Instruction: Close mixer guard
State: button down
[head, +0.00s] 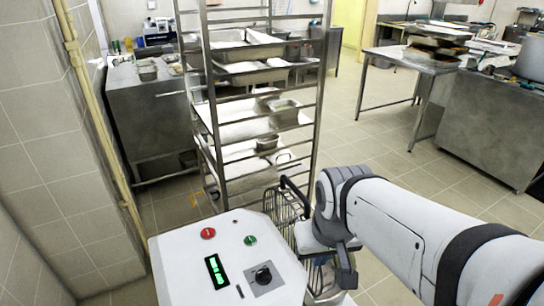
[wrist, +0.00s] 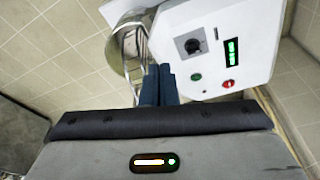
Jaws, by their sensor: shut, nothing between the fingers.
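The mixer's white head (head: 225,262) fills the bottom of the head view, with a red button, a green button, a lit display and a black knob. It also shows at the upper right in the wrist view (wrist: 262,25). The wire guard (head: 282,208) stands at its right side, with a dark bar at its upper edge. My arm hides part of the guard, and I cannot tell how far it is swung. A shiny round metal part (wrist: 128,52) shows beside the head. My gripper (head: 346,280) is shut and empty, beside the guard; its fingers (wrist: 158,72) are together.
A tall metal rack (head: 318,110) with trays and pans stands behind the mixer. A steel cabinet (head: 150,115) is at the left wall, with a pipe (head: 95,105) nearby. A steel table (head: 405,62) and counter (head: 485,125) are at right. Tiled floor (head: 370,140) lies open between.

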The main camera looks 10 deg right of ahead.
jog(key=w+a+r+n+t+h+p, duration=0.1)
jog(key=w+a+r+n, duration=0.1)
jog(key=w, duration=0.9)
jog(key=w+a+r+n+t+h+p, duration=0.1)
jog(key=w+a+h, duration=0.1)
jog(key=w, duration=0.8)
jog(key=d+r+x, duration=0.1)
jog(key=d+x, duration=0.1)
jog(key=x, duration=1)
jog(key=shift+w+d+f+p, duration=0.2)
jog(key=shift+w+f+p, duration=0.1)
jog(key=shift+w, duration=0.1)
